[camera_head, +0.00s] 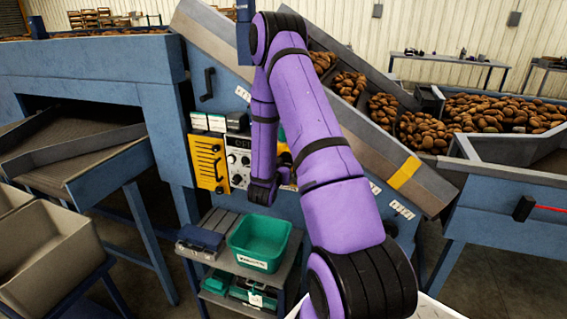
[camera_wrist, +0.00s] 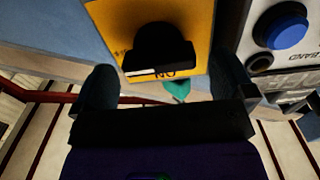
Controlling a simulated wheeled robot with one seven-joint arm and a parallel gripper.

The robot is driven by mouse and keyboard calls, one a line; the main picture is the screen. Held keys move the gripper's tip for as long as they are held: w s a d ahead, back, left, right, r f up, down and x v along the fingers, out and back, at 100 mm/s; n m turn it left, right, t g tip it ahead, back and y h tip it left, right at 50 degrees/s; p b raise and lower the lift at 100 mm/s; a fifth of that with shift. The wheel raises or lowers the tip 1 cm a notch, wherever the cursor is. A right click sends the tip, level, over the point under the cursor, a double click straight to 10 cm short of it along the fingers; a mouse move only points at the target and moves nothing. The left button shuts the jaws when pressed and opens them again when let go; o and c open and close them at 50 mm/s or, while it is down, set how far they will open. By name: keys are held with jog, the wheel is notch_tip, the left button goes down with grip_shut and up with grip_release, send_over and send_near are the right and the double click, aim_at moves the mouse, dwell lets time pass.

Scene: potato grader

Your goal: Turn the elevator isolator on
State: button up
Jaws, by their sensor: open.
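In the wrist view a black rotary knob (camera_wrist: 160,48) stands on a yellow isolator plate (camera_wrist: 197,22). Lettering that reads upside down as "ON" shows beside the knob, by a short white mark. My gripper (camera_wrist: 165,88) is open, with one dark finger on each side of the picture. The knob lies ahead of the gap between the fingers; I see no clear contact. In the head view my gripper (camera_head: 263,192) is at the machine's front, right of the control panel; my arm hides the isolator there.
A control panel (camera_wrist: 262,60) with a blue button (camera_wrist: 281,25) sits beside the isolator. In the head view a yellow slotted panel (camera_head: 209,163) is left of it. Below stands a cart with a green bin (camera_head: 260,242). A potato-filled elevator (camera_head: 345,85) slopes behind my arm.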

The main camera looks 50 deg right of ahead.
jog(key=shift+w+d, duration=0.25)
jog(key=shift+d, duration=0.35)
jog(key=c, duration=0.9)
